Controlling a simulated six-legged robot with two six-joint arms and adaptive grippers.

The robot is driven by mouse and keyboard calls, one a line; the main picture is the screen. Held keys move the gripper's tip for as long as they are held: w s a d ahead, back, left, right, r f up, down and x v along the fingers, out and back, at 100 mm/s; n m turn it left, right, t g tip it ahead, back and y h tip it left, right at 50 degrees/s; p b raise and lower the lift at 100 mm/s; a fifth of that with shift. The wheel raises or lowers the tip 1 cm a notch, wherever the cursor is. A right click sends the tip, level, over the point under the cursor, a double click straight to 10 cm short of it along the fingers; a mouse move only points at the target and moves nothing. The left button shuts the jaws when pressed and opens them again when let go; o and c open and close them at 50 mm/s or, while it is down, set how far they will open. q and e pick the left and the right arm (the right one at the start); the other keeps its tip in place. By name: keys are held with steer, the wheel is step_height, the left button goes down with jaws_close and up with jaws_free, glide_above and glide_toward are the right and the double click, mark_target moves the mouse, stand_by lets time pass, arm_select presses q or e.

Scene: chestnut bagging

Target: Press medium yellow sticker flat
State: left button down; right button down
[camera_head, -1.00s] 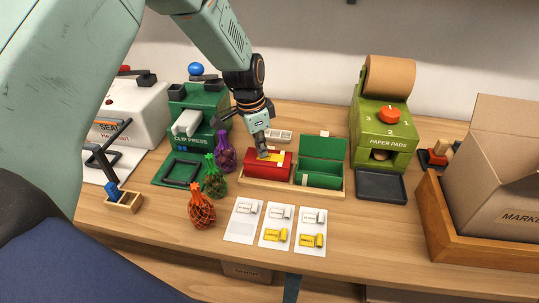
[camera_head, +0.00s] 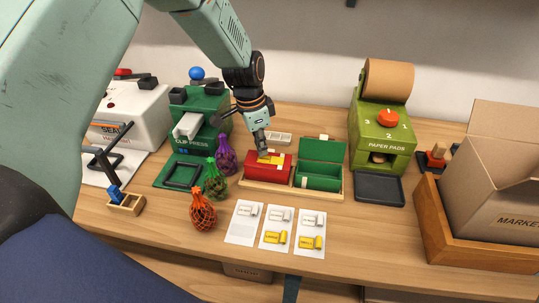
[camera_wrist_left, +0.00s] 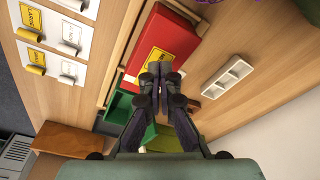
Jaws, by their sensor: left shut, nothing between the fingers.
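A yellow sticker (camera_head: 275,159) lies on top of the red box (camera_head: 266,170), which sits in the left part of a wooden tray (camera_head: 275,190). In the left wrist view the yellow sticker (camera_wrist_left: 155,60) shows dark print, too small to read, and the red box (camera_wrist_left: 165,32) runs up from it. My left gripper (camera_head: 263,154) points down at the sticker with its fingers together and empty. In the left wrist view the fingertips (camera_wrist_left: 160,69) cover part of the sticker. I cannot tell whether they touch it. My right gripper is not in view.
An open green box (camera_head: 319,177) stands right of the red box. Net bags, including an orange one (camera_head: 203,211), stand to the left. White label sheets (camera_head: 279,229), two with yellow stickers, lie in front. A white divided tray (camera_head: 279,138) is behind.

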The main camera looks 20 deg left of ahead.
mark_target(262, 158)
arm_select(q)
steer(key=shift+r+p, duration=2.05)
steer(key=shift+r, duration=0.6)
steer(key=shift+f, duration=0.1)
